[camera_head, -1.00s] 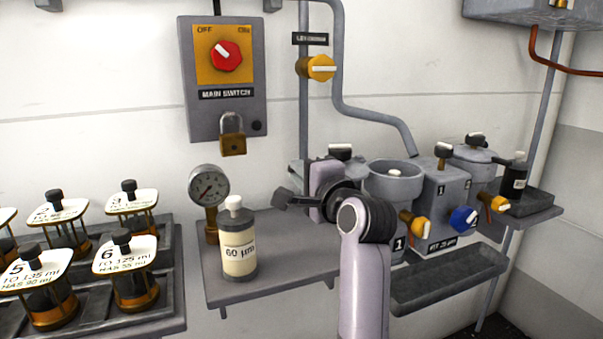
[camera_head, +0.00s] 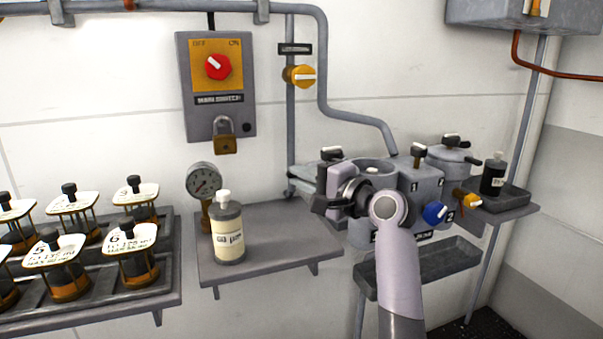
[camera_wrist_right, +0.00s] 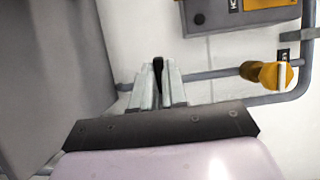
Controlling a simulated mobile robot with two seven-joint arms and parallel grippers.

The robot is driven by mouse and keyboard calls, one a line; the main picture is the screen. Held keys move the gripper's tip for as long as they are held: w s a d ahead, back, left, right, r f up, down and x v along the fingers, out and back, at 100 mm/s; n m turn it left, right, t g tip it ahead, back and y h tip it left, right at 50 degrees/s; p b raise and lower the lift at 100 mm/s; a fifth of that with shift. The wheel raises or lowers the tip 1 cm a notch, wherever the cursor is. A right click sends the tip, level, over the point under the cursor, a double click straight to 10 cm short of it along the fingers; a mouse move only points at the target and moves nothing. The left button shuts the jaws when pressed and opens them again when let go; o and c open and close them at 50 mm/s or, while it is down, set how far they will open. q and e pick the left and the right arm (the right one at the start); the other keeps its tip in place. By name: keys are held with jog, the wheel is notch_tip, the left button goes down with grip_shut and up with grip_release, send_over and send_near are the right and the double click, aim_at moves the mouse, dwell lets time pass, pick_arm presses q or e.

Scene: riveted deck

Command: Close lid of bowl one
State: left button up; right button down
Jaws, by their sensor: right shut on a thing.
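Bowl one (camera_head: 391,167) is a grey round bowl on the machine at the right, and its mouth shows open. My right gripper (camera_head: 331,172) is at its left side, with my wrist covering the bowl's lower front. In the right wrist view, the fingers (camera_wrist_right: 159,84) are closed on a thin dark piece (camera_wrist_right: 158,68), which looks like the handle of the bowl one lid. The lid's plate cannot be made out clearly in the head view. My left gripper is not in view.
Bowl two (camera_head: 450,160) stands covered at the right. A blue knob (camera_head: 435,213) and a yellow knob (camera_head: 472,200) stick out in front. A bottle (camera_head: 228,235) and a gauge (camera_head: 204,181) stand on the left shelf. A pipe (camera_head: 325,75) runs above.

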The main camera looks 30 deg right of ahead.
jog(key=s+d+n+g+y, duration=0.6)
jog(key=s+n+y, duration=0.1)
jog(key=y, duration=0.3)
jog(key=shift+s+d+n+g+y, duration=0.3)
jog(key=shift+s+d+n+g, duration=0.1)
jog(key=shift+n, duration=0.2)
jog(key=c, duration=1.2)
grip_release()
jog(key=shift+a, duration=0.1)
jog(key=shift+o, duration=0.2)
jog(key=v, duration=0.7)
jog(key=shift+b, duration=0.3)
